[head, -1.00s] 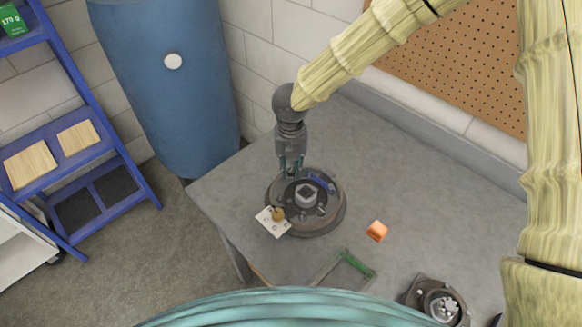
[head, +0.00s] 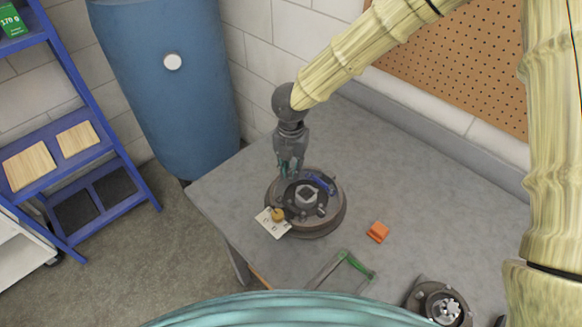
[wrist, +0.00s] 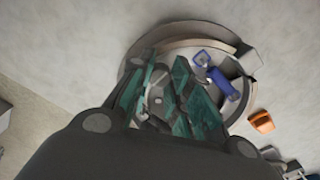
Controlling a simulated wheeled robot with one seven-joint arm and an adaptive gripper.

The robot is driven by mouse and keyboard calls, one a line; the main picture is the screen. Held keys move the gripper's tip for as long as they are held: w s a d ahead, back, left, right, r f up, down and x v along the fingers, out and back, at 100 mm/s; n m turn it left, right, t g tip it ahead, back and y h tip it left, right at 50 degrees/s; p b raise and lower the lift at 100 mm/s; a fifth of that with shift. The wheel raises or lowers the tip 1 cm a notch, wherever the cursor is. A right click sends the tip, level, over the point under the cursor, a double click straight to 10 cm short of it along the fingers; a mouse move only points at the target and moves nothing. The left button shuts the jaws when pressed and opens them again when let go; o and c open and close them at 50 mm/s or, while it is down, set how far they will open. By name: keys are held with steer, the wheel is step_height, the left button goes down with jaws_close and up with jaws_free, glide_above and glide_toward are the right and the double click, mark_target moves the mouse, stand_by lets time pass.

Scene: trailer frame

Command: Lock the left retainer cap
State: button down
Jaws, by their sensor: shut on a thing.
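The round brake-drum assembly (head: 337,215) lies on the grey table, with a square grey hub (head: 306,194) at its middle. My gripper (head: 290,172) points down at the drum's back left part, beside the hub. In the wrist view its teal fingers (wrist: 160,97) are shut around a small grey part low on the assembly. It appears to be the left retainer cap (wrist: 157,96), mostly hidden by the fingers, so its turned position cannot be told. A blue part (head: 322,184) lies on the drum right of my gripper, and also shows in the wrist view (wrist: 220,80).
A white plate (head: 268,226) with a brass knob (head: 278,214) lies at the drum's front left. An orange block (head: 378,232), a green-handled frame (head: 357,265) and a second hub (head: 438,302) lie toward the front right. The table's right and back areas are clear.

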mark_target(291, 170)
steer(key=shift+w+r, duration=0.15)
steer(key=shift+r, duration=0.05)
steer(key=c, duration=1.4)
jaws_free()
steer(key=shift+o, duration=0.6)
steer(key=shift+f, duration=0.1)
step_height(291, 170, up, 12)
